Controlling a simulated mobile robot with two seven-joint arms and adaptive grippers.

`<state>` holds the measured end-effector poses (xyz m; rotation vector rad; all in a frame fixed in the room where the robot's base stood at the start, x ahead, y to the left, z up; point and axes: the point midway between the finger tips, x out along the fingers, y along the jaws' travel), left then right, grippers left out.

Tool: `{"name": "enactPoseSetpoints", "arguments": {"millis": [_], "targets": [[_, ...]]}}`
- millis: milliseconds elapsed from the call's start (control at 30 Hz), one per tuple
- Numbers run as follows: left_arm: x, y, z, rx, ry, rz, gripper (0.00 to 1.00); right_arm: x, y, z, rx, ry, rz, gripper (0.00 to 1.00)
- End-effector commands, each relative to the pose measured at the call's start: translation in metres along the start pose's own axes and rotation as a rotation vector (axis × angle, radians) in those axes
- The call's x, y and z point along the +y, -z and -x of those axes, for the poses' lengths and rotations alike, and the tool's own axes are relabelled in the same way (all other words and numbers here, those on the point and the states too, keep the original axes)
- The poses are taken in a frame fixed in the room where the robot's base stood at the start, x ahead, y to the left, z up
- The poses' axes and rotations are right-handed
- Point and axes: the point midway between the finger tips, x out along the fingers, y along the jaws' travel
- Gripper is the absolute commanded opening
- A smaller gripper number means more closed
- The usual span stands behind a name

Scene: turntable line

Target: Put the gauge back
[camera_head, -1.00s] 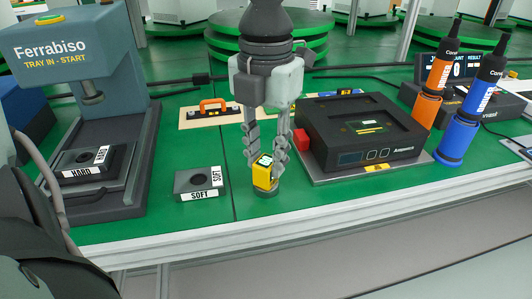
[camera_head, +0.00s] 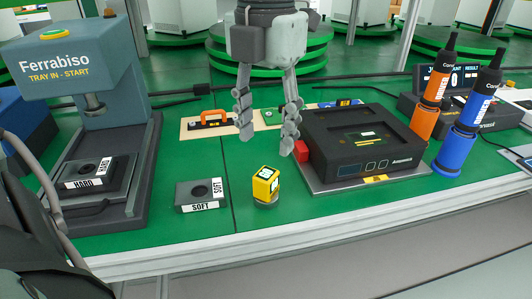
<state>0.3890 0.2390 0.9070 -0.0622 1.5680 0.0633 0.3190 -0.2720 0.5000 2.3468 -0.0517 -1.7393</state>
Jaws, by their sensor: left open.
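The gauge appears to be the small yellow block (camera_head: 265,184) with a pale display on its top. My left gripper (camera_head: 267,140) hangs from the top of the view, above and behind the yellow block. Its fingers are spread, with nothing between them, and are clear of the block. My right gripper does not show.
A grey SOFT block (camera_head: 200,194) stands left of the yellow block, and the Ferrabiso press (camera_head: 75,65) farther left. A black device (camera_head: 365,143) with a red button (camera_head: 301,150) is close on the right. Orange (camera_head: 427,112) and blue (camera_head: 459,142) holders stand farther right.

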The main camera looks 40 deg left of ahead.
Motion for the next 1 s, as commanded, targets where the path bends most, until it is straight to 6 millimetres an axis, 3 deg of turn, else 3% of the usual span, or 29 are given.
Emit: {"name": "enactPoseSetpoints", "arguments": {"millis": [100, 300, 1000], "targets": [[0.0, -0.001, 0.025, -0.004, 0.0, 0.0, 0.48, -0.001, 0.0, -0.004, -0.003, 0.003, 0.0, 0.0], [0.0, 0.0, 0.047, -0.001, -0.001, -0.001, 0.48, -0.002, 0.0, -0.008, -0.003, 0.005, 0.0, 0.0], [0.0, 0.0, 0.051, 0.001, 0.0, -0.001, 0.48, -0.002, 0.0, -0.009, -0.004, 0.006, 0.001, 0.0]]}}
